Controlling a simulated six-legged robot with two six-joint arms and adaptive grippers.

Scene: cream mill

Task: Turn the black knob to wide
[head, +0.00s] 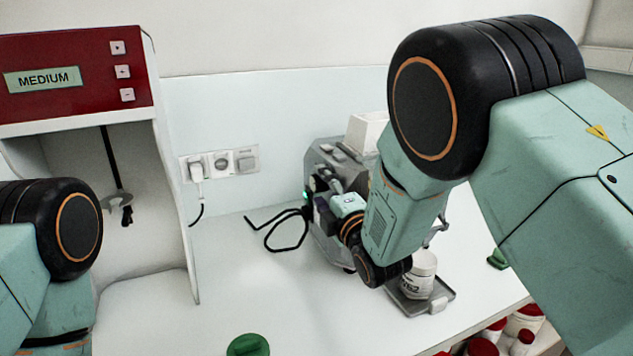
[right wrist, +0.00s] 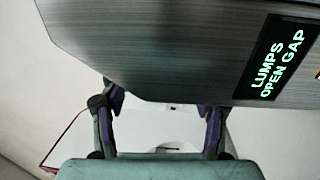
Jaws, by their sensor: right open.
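The grey metal mill (head: 325,155) stands on the white counter in the head view. My right gripper (head: 322,195) is at its left front side. In the right wrist view the mill's brushed metal body (right wrist: 150,45) fills the top, with a dark display (right wrist: 277,62) reading "LUMPS OPEN GAP". My right gripper's two fingers (right wrist: 162,105) are spread apart below that body, with nothing seen between them. I cannot make out the black knob in either view; the gripper or the mill's body may hide it. Only part of my left arm shows, without its gripper.
A white jar (head: 421,274) stands on a grey tray (head: 440,303) below my right arm. A red panel (head: 110,75) with a display reading "MEDIUM" is at left. A black cable (head: 283,237) lies left of the mill. A green lid (head: 248,345) is at the front.

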